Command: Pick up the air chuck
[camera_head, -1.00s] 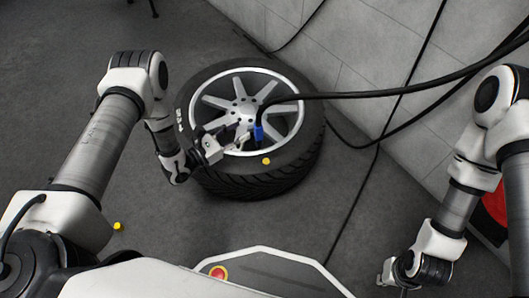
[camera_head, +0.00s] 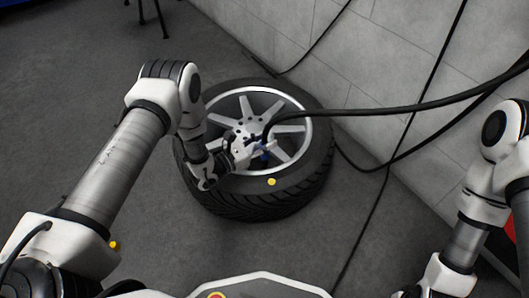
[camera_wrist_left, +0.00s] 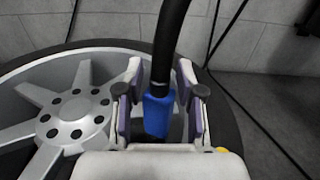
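The air chuck is a blue fitting (camera_head: 264,152) on the end of a thick black hose, over the wheel's spokes in the head view. In the left wrist view the blue air chuck (camera_wrist_left: 157,110) stands roughly upright between my two left fingers, with its hose rising from the top. My left gripper (camera_head: 261,147) is around it, with fingers apart on both sides; a narrow gap seems to show at the right finger. The chuck's lower end is hidden behind the gripper body. My right arm is at the right edge, and its gripper is cut off below the picture.
The wheel, with a black tire (camera_head: 250,207) and silver rim, lies flat on the grey floor. A yellow cap (camera_head: 271,182) is on its near sidewall. The black hose (camera_head: 400,112) crosses from the right, in front of the grey wall (camera_head: 385,65).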

